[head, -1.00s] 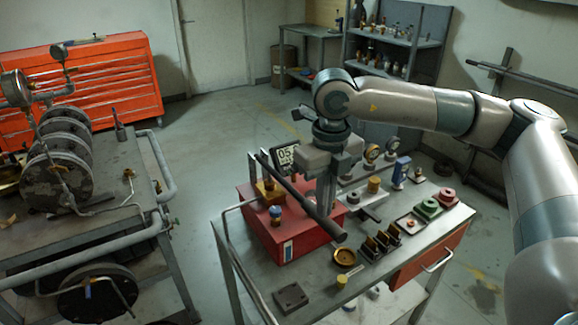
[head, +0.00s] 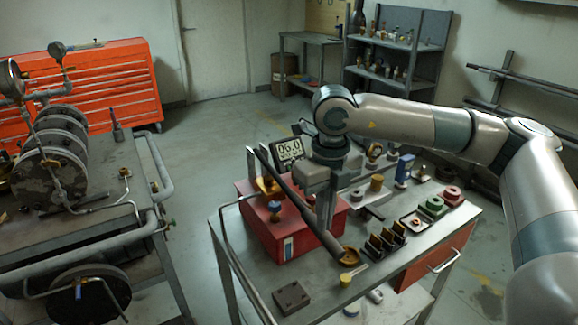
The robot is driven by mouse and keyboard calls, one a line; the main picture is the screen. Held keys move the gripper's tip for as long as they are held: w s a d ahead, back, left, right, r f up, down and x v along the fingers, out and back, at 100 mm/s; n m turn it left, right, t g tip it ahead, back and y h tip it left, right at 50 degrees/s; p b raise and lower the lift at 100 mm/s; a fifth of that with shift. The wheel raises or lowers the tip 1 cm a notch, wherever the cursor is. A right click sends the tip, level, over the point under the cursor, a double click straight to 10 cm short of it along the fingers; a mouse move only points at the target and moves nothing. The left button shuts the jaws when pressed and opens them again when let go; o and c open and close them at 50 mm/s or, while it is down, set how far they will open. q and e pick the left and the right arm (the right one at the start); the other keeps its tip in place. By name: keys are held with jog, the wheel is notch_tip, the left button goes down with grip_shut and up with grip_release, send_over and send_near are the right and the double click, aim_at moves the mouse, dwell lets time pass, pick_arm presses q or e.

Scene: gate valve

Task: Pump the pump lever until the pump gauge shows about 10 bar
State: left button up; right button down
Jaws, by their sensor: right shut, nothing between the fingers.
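The red pump (head: 264,230) sits on the cart. My left gripper is not in view.
A second cart with pipework (head: 110,190) stands at left. Floor between the carts is clear.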

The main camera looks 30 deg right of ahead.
jog(key=shift+f+b, duration=0.3)
jog(key=shift+f, duration=0.4)
jog(key=shift+r, duration=0.2)
pick_arm(q)
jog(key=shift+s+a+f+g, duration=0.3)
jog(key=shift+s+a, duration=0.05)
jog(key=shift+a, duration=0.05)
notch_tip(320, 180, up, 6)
jog(key=p, duration=0.6)
pick_arm(e)
notch_tip(320, 180, up, 12)
jog(key=shift+r, duration=0.1)
